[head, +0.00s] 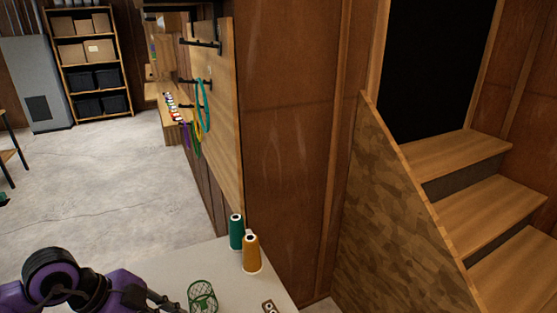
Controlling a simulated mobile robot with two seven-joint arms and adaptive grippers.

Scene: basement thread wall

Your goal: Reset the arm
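My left arm, purple and black, comes in at the lower left over the near edge of the pale table (215,262). Its far end, around the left gripper (165,302), is dark, small and cut by the bottom edge of the head view. I cannot make out its fingers or whether it holds anything. My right arm and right gripper are not in view.
A green thread cone (236,232) and an orange thread cone (252,254) stand at the table's back. A green wire basket (202,297) stands nearer. Wooden stairs (470,205) rise at the right. Concrete floor is open at left.

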